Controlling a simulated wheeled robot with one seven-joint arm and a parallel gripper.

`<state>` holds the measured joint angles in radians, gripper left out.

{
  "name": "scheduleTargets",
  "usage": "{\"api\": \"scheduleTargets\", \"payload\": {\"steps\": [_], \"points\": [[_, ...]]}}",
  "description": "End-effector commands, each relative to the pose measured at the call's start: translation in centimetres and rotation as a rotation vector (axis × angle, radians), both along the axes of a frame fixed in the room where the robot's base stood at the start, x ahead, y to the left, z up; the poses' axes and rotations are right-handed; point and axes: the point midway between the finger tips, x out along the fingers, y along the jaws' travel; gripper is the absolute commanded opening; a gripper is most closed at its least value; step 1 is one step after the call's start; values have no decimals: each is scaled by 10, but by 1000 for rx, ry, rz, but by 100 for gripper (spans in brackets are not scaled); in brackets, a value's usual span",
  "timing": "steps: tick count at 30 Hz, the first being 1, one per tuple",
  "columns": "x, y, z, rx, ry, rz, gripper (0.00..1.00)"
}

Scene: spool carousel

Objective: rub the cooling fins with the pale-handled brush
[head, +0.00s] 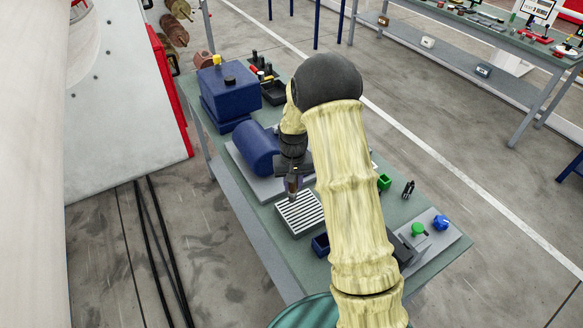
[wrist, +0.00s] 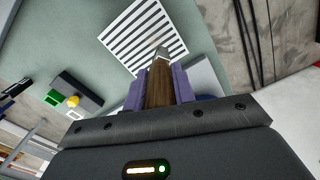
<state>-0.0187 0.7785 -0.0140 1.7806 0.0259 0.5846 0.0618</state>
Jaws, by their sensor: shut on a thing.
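The cooling fins (head: 301,213) are a block of white and dark stripes on the green bench top. They also show at the top of the wrist view (wrist: 143,38). My gripper (head: 293,184) is just above the far-left edge of the fins. In the wrist view, my gripper's purple fingers (wrist: 158,88) are shut on a tool with a brown wooden handle (wrist: 158,84). The handle looks brown, not clearly pale. Its narrow grey end (wrist: 161,52) points at the fins' near edge; I cannot tell whether it touches. No other brush is clearly visible.
A blue motor (head: 257,150) on a grey plate stands beside the fins. A blue box (head: 229,92) is behind it. A small blue bin (head: 320,244) sits close to the fins. A plate with green and blue knobs (head: 443,238) is at right, partly behind my arm.

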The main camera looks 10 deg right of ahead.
Motion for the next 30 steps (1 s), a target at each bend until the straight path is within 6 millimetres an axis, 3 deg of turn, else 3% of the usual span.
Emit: {"api": "scheduleTargets", "payload": {"steps": [1, 8, 22, 30], "points": [[0, 1, 16, -2, 3, 45, 3], [4, 3, 27, -4, -1, 204, 3], [4, 3, 21, -5, -2, 227, 3], [4, 3, 1, -5, -1, 226, 3]]}}
